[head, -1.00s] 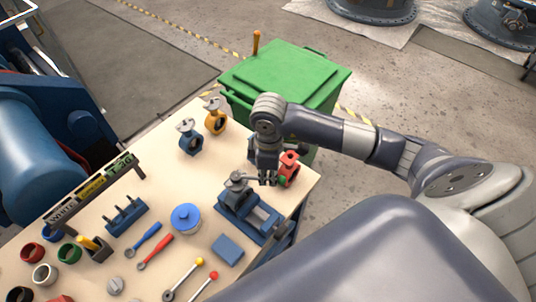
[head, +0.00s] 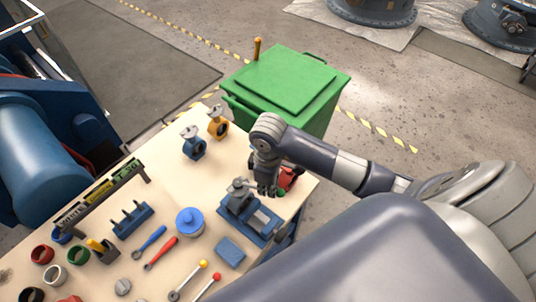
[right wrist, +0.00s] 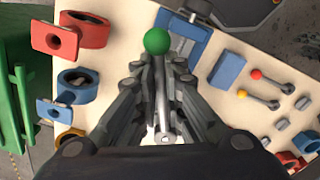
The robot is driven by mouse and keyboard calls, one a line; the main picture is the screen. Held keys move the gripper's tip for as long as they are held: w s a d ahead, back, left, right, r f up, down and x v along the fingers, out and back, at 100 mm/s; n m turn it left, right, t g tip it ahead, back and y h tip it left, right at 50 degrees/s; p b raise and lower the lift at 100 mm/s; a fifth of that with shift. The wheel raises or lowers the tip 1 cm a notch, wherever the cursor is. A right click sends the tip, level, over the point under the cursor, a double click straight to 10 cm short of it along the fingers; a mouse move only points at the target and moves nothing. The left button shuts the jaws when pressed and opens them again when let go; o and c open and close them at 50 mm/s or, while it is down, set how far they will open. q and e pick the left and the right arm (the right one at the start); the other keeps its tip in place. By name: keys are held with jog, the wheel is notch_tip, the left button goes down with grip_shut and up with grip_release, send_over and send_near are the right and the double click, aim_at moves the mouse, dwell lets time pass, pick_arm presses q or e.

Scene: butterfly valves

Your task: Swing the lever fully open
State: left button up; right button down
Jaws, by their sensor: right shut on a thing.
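A butterfly valve (head: 240,190) with a grey top is clamped in a blue vise (head: 262,222) near the bench's right edge. Its lever ends in a green ball knob (head: 281,193). My right gripper (head: 267,190) points down beside the valve and is shut on the lever. In the right wrist view the green knob (right wrist: 156,40) sits just past the fingertips, with the thin lever (right wrist: 160,92) between the fingers. The fingers partly hide the lever, and its joint to the valve is unclear. My left gripper is not in view.
A red valve (head: 290,178) stands close behind my right gripper, partly hidden. Blue (head: 193,145) and yellow (head: 217,124) valves stand farther back. A blue tin (head: 189,221), a blue block (head: 230,252) and loose levers lie nearby. A green bin (head: 290,85) stands behind the bench.

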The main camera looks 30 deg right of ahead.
jog(key=shift+s+a+f+m, duration=0.1)
jog(key=shift+s+a+m, duration=0.3)
jog(key=shift+m, duration=0.35)
jog(key=shift+s+a+m, duration=0.35)
jog(key=shift+s+m, duration=0.05)
jog(key=shift+m, duration=0.35)
jog(key=c, duration=1.6)
grip_release()
jog(key=shift+d, duration=0.15)
jog(key=shift+w, duration=0.1)
